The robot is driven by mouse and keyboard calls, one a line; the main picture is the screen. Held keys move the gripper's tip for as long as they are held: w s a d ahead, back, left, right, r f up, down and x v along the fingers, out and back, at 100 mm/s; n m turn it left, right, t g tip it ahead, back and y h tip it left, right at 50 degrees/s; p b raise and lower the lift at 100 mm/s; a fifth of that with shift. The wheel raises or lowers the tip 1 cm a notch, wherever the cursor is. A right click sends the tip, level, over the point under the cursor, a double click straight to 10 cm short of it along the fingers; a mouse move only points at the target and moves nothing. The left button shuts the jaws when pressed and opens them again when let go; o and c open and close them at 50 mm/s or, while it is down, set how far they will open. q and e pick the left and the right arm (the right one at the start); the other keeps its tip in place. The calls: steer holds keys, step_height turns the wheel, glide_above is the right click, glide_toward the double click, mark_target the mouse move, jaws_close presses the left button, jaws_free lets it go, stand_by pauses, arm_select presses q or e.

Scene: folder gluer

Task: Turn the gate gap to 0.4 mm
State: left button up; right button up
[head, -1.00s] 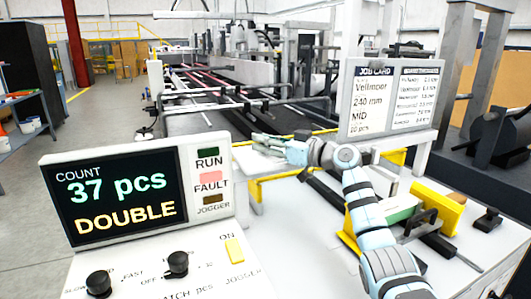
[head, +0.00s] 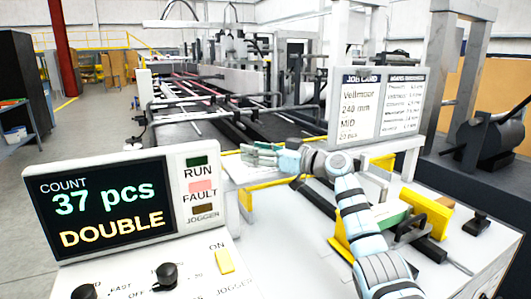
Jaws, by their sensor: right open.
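My right gripper (head: 262,150) is at the end of the light blue arm that comes in from the lower right. It is open, pointing left over the near end of the machine's white table, and I see nothing between its fingers. The gate and its gap knob cannot be made out; the gripper and arm may hide them. The job card (head: 362,108) behind the arm reads Vellmoor, 240 mm, MID, 20 pcs. A second card (head: 404,104) beside it has small lines of figures, too small to read surely. My left gripper is not in view.
The display (head: 100,212) at the left reads COUNT 37 pcs, DOUBLE, with a lit pink FAULT lamp (head: 200,187). Black knobs (head: 167,275) and a yellow switch (head: 225,261) are below. Yellow guides (head: 432,214) and a black-handled part (head: 409,228) stand right of my arm.

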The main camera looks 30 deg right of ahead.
steer(key=v, duration=1.1)
steer(key=shift+s, duration=0.2)
steer(key=shift+d+f, duration=0.1)
